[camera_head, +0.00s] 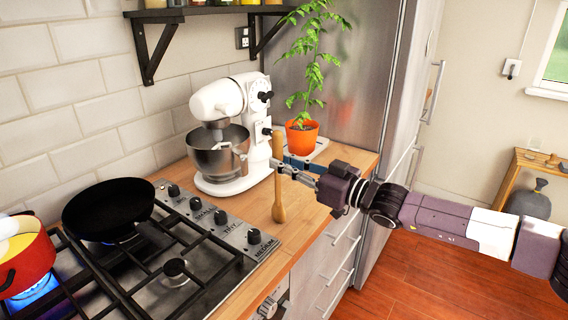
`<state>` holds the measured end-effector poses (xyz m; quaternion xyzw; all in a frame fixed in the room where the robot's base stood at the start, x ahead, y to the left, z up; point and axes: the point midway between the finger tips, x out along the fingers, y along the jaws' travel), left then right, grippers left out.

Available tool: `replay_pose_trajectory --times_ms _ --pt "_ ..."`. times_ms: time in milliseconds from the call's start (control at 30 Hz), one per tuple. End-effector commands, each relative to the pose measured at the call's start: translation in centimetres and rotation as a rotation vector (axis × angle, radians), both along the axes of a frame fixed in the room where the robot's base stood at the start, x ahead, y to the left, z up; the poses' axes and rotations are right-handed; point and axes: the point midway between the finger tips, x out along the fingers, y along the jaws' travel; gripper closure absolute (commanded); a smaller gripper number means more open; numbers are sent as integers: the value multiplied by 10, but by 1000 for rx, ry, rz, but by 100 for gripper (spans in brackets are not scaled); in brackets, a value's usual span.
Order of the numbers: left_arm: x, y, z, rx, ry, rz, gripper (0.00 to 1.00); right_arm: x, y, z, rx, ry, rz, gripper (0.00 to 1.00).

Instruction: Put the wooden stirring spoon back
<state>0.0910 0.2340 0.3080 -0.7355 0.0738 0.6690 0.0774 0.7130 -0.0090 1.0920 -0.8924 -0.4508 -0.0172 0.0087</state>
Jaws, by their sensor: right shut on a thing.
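The wooden stirring spoon (279,206) is held upright over the wooden counter, between the stove and the counter's front edge. Its wider end points down; I cannot tell whether that end touches the counter. My right gripper (277,167) comes in from the right and is shut on the spoon's shaft, around its middle. My left gripper is not in view.
A gas stove (205,262) carries a black pan (108,208) and a red pot (28,262) over a blue flame. A white stand mixer (232,105) with a steel bowl (215,155) stands behind the spoon. A potted plant (302,138) stands by the steel fridge (350,80).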

Motion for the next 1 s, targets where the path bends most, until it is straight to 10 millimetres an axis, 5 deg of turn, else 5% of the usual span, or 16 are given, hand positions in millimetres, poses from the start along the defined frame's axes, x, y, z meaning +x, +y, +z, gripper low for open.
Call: replay_pose_trajectory --times_ms 200,567,1000 --pt "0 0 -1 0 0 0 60 0 0 0 0 0 0 67" --pt "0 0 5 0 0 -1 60 0 0 4 0 0 0 67" --pt "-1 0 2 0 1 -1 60 -44 -63 0 0 2 -3 67"
